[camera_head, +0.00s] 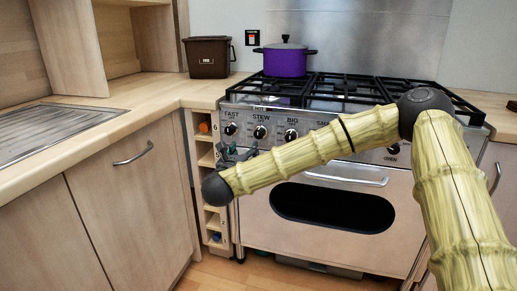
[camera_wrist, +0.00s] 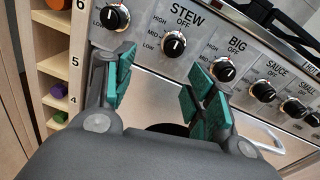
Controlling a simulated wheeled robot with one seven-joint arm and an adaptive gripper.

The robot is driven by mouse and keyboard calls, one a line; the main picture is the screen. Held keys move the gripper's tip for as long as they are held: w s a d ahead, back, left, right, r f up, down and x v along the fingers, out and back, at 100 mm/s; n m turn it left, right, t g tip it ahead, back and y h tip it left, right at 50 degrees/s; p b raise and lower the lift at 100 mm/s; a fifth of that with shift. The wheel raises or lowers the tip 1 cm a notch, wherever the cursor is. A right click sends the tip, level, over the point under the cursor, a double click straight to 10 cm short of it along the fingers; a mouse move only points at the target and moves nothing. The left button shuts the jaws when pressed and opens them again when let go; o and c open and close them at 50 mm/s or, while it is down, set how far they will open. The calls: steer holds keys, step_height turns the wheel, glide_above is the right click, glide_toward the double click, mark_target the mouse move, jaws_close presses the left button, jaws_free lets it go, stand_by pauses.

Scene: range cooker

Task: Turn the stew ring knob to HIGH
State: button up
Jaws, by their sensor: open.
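The stew knob (camera_wrist: 174,43) is a black knob with a pale mark, below the STEW label on the steel panel. OFF is printed above it, and HIGH, MID and LOW run down its left side. Its pale mark appears to point up towards OFF. It also shows in the head view (camera_head: 260,132). My gripper (camera_wrist: 162,62) has green-padded fingers, open and empty. In the wrist view the knob appears between and just beyond the fingertips, with no contact visible. In the head view my gripper (camera_head: 231,153) is in front of the panel, below and left of the knob.
The fast knob (camera_wrist: 115,17) is left of the stew knob and the big knob (camera_wrist: 223,69) is right of it, near my right finger. The oven handle (camera_head: 345,175) runs below the panel. A purple pot (camera_head: 285,63) stands on the hob. A narrow rack (camera_head: 204,150) adjoins the cooker's left side.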

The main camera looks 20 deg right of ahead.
mark_target(258, 134)
steer(key=w+d+b, duration=0.1)
steer(key=w+d, duration=0.1)
steer(key=w, duration=0.1)
steer(key=w+d+r+m+b, duration=0.1)
steer(key=w+d, duration=0.2)
steer(key=w+d+m+h+b, duration=0.1)
steer(key=w+d, duration=0.1)
steer(key=w, duration=0.1)
steer(key=shift+d+r, duration=0.2)
steer(key=shift+d, duration=0.15)
steer(key=shift+r, duration=0.15)
steer(key=c, duration=1)
